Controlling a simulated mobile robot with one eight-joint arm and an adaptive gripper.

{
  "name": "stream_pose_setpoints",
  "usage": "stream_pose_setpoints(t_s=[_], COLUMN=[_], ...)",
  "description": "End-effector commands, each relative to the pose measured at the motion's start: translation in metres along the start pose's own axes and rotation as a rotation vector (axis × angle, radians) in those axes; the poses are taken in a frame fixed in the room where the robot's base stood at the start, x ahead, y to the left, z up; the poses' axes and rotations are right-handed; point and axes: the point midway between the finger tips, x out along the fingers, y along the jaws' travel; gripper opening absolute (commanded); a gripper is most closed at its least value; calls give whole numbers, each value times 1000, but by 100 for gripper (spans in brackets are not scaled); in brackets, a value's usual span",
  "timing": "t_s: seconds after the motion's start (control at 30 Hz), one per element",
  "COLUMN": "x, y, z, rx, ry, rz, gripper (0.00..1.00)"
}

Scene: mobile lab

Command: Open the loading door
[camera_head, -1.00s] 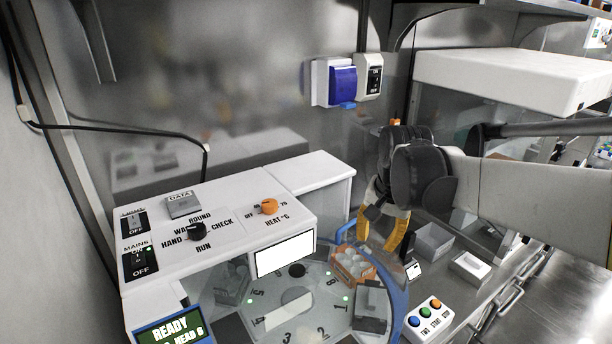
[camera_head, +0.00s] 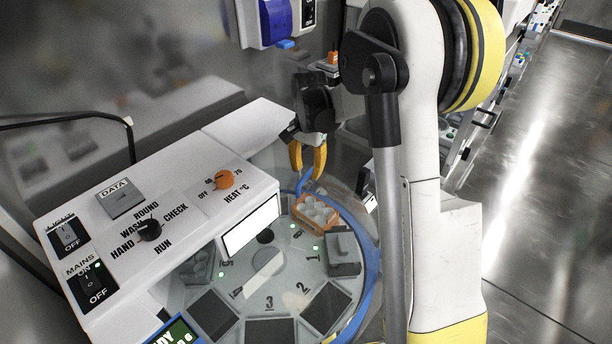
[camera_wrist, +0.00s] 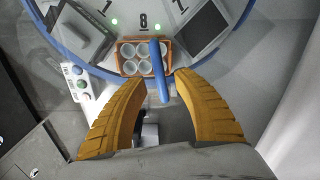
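The loading door appears to be a clear round cover with a blue rim (camera_head: 372,262) over the numbered carousel. A blue bar, seemingly its handle (camera_head: 303,185), stands at the rim near the orange rack. It also shows in the wrist view (camera_wrist: 159,72), upright in the picture. My gripper (camera_head: 306,176) has yellow fingers and is above the handle. In the wrist view my gripper (camera_wrist: 156,84) is open, with the bar's lower end between the fingertips and a gap on each side. I cannot tell how deep the bar sits between them.
An orange rack (camera_head: 316,213) with several white cups stands at position 8. The white control panel (camera_head: 170,215) with knobs and switches lies left of my gripper. A blue box (camera_head: 275,22) is on the back wall. A small button box (camera_wrist: 78,82) is beside the rim.

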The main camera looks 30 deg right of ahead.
Motion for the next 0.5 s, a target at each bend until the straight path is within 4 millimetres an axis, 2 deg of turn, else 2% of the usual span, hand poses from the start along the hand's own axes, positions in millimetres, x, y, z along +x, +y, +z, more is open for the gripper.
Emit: stream_pose_setpoints(t_s=[0.03,0.17,0.47,0.5], x=[8,17,19,19], y=[0,0,0,0], z=[0,0,0,0], rx=[0,0,-1,-1], ry=[0,0,0,0], rz=[0,0,0,0], gripper=[36,36,36,29])
